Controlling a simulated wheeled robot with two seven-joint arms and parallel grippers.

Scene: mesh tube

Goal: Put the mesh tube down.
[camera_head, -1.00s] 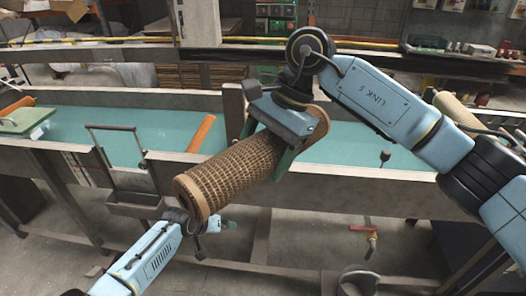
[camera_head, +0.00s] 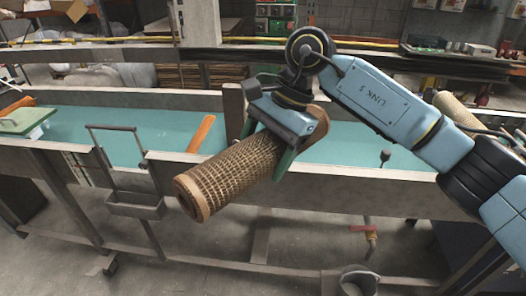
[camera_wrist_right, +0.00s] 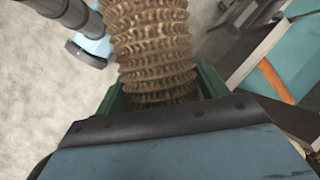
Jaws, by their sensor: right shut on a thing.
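The mesh tube (camera_head: 232,174) is a brown woven cylinder with smooth tan end rings. My right gripper (camera_head: 285,150) is shut on it near its upper right end, in front of the trough's near wall. The tube slants, its lower left end hanging free in the air. In the right wrist view the ribbed tube (camera_wrist_right: 155,50) runs away from between the green fingers (camera_wrist_right: 160,90). My left gripper is not in the head view now.
A trough with a teal bed (camera_head: 165,130) runs behind the tube. An orange bar (camera_head: 201,133) lies in it. A metal bracket with a small tray (camera_head: 134,205) hangs on its front. A bucket (camera_head: 358,281) stands on the floor.

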